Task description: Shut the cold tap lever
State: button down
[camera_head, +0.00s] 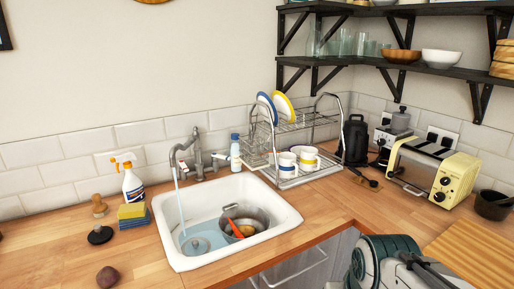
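The grey tap (182,153) stands behind the white sink (167,233), and a stream of water (179,200) runs from its spout. A lever (220,157) sticks out to the right of the tap body, close to the blue-capped bottle. An upright part (196,142) also rises beside the spout. I cannot tell which part is the cold lever; both are small here. Part of my arm shows at the bottom right, well away from the tap. My gripper's fingers are not visible.
The sink holds a metal pot (262,215) and a bluish round item (196,245). A dish rack (318,172) and bottle (235,151) stand to the tap's right. A spray bottle (132,186) and sponges (132,213) stand left. A yellow toaster (433,170) stands right.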

aim_at(214, 157)
jog(key=i, duration=0.6)
jog(key=u, duration=0.7)
jog(key=i, duration=0.4)
jog(key=u, duration=0.35)
